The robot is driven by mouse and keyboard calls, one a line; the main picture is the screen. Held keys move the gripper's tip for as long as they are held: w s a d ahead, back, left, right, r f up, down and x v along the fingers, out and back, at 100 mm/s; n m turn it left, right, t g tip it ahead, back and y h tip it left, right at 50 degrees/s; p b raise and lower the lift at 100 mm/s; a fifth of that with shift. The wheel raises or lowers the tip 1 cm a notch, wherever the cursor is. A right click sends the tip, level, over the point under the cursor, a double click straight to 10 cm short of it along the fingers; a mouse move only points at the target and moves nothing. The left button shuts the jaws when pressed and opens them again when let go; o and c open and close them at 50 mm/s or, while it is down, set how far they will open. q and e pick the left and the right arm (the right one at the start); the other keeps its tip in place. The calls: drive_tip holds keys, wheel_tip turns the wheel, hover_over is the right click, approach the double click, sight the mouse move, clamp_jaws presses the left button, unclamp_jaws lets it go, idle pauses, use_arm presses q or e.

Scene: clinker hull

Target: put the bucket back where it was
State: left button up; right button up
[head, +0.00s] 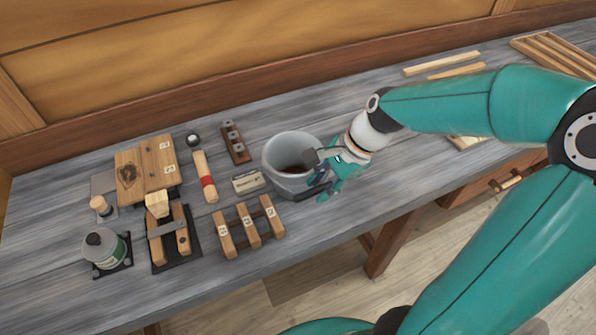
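The bucket (272,161) is a pale grey, round vessel standing upright on the grey bench, with dark reddish-brown contents inside. My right gripper (316,173) is at its right side, reaching in from the right. Its fingers are apart: one grey fingertip overlaps the bucket's right rim, the other dark fingertip is low in front of its right side. I cannot tell whether either touches the bucket. The fingers and hand hide part of the bucket's right wall. My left gripper is not in view.
Left of the bucket are a small labelled box (248,182), a red-banded wooden handle (205,178) and a dark rack (236,143). A slatted wooden rack (249,225) stands in front. A bottle (103,249) and wooden blocks (146,165) are farther left. Wood strips (441,63) lie back right.

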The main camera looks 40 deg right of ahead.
drive_tip(key=shift+x, duration=1.25)
clamp_jaws()
